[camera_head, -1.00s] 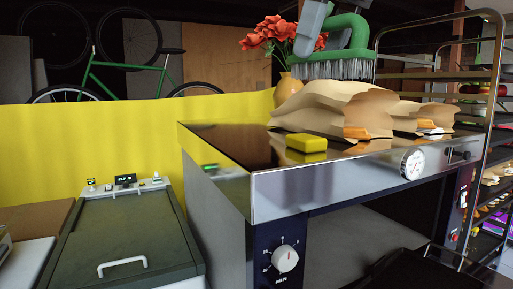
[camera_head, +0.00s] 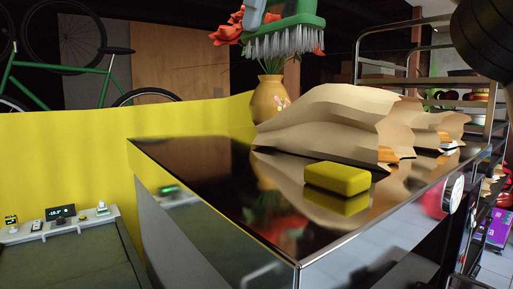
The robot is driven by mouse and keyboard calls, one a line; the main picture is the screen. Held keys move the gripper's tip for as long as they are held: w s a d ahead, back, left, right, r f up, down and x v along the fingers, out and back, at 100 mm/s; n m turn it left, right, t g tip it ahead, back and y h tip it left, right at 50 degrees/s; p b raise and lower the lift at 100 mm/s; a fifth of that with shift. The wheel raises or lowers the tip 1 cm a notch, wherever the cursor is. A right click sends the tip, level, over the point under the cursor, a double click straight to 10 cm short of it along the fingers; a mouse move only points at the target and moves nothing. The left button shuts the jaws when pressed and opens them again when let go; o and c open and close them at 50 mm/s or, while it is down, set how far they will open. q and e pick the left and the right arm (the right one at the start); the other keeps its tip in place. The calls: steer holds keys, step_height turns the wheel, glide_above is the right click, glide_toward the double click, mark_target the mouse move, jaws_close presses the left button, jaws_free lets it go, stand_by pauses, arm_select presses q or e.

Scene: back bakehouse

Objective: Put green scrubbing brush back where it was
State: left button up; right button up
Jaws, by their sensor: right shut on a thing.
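The green scrubbing brush (camera_head: 303,22) is at the top of the view, with its pale bristles pointing down. My right gripper (camera_head: 256,13) is shut on it at the top edge; most of the gripper and part of the brush are cut off by the frame. The brush is up in the air, seen in front of the red flowers and above the vase. I cannot tell its exact height over the shiny steel top (camera_head: 200,195). My left gripper is not in view.
On the steel top are a yellow sponge-like block (camera_head: 337,179) and paper bags (camera_head: 330,118). A yellow vase (camera_head: 270,98) with red flowers stands behind. A tall rack (camera_head: 358,62) is at right, a dark green-lidded unit (camera_head: 75,260) at lower left. The top's front left is bare.

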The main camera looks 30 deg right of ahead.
steer(key=shift+w+f, duration=0.1)
steer(key=shift+f, duration=0.6)
steer(key=shift+s+f, duration=0.2)
steer(key=shift+f, duration=0.45)
step_height(320, 180, down, 17)
steer(key=shift+f, duration=0.1)
steer(key=o, duration=1)
steer(key=shift+v, duration=6.05)
